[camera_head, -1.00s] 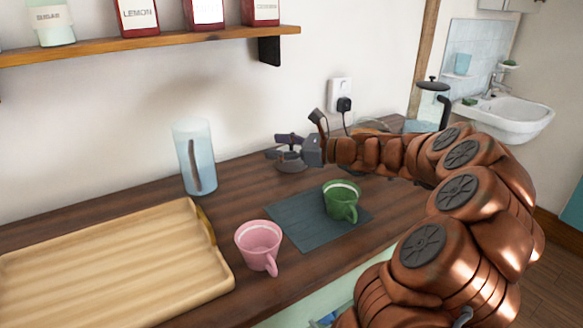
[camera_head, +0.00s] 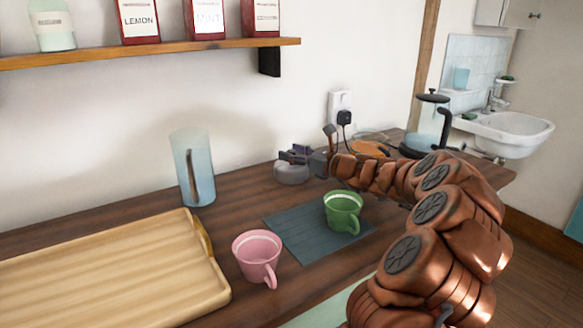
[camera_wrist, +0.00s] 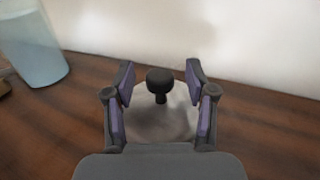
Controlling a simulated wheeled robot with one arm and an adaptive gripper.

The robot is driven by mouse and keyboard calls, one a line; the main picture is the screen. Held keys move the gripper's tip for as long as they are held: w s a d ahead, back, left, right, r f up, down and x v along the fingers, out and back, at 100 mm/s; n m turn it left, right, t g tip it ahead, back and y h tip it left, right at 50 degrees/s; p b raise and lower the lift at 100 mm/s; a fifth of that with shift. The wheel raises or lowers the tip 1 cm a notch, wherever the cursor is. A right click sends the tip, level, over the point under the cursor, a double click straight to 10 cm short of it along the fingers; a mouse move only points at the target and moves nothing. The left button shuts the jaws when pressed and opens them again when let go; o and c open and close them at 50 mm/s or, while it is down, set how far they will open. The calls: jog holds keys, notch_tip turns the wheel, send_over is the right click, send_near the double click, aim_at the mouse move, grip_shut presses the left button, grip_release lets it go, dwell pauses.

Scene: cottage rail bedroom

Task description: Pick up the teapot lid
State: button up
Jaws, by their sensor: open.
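The teapot lid is a low grey disc (camera_head: 291,173) on the wooden counter in the head view. The wrist view shows the lid's pale grey disc (camera_wrist: 165,122) with a dark round knob standing up from its middle. My gripper (camera_head: 292,155) is over the lid in the head view. In the wrist view my gripper (camera_wrist: 160,78) is open, with one finger on each side of the knob and a gap at both sides. The lid rests on the counter. Part of its near edge is hidden by my gripper.
A clear blue-tinted glass (camera_head: 193,168) stands left of the lid. A green cup (camera_head: 343,212) stands on a dark mat (camera_head: 300,242), with a pink cup (camera_head: 256,255) and wooden tray (camera_head: 100,275) nearer. A glass pot with black lid (camera_head: 432,120) stands to the right, by the wall.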

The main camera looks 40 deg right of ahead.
jog(key=shift+w+a, duration=0.1)
jog(key=shift+w, duration=0.2)
grip_shut()
